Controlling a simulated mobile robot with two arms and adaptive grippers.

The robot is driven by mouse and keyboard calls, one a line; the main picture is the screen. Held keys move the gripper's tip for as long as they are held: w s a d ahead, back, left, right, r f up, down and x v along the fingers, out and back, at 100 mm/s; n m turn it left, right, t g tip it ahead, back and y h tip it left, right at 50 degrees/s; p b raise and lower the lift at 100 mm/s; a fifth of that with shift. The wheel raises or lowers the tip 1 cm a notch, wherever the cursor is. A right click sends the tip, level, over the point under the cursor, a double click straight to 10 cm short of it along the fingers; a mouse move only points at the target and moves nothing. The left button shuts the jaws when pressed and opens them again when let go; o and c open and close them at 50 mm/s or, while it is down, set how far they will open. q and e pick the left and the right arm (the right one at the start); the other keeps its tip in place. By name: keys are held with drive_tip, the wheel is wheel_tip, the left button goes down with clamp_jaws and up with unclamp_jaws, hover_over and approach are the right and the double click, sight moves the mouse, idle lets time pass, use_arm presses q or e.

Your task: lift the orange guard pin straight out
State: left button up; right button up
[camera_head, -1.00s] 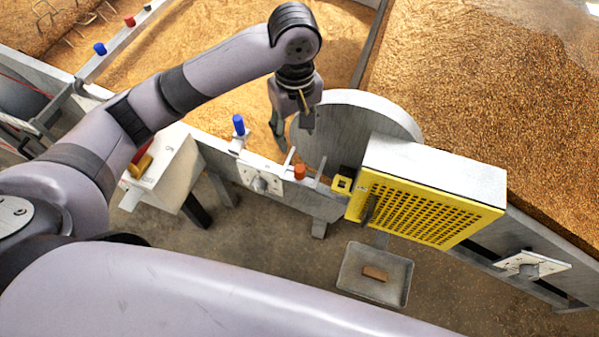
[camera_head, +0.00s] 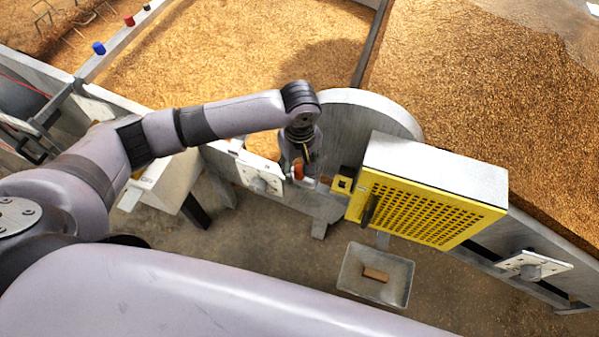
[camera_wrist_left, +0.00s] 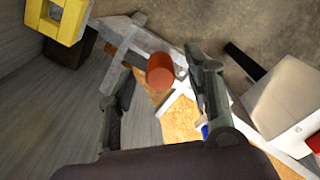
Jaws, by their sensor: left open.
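The orange guard pin (camera_head: 298,169) has a rounded orange head and stands at the rail beside the grey disc. It also shows in the left wrist view (camera_wrist_left: 160,71), with its head between the two fingers. My left gripper (camera_head: 299,176) is open and low around the pin. In the left wrist view the open gripper (camera_wrist_left: 158,63) has one finger on each side of the head, and I see gaps beside it. The pin's lower part is hidden. The yellow perforated guard (camera_head: 420,211) is just right of the pin. My right gripper is not in view.
A large grey disc (camera_head: 370,108) stands close behind my left gripper. A grey tray (camera_head: 350,275) with a brown block (camera_head: 375,275) is on the floor below. A pale box (camera_head: 165,180) stands at the left. A blue-topped pin (camera_wrist_left: 205,132) shows in the left wrist view.

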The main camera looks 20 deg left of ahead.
use_arm(q)
drive_tip(key=shift+f, duration=0.9)
drive_tip(key=shift+c, duration=0.3)
clamp_jaws()
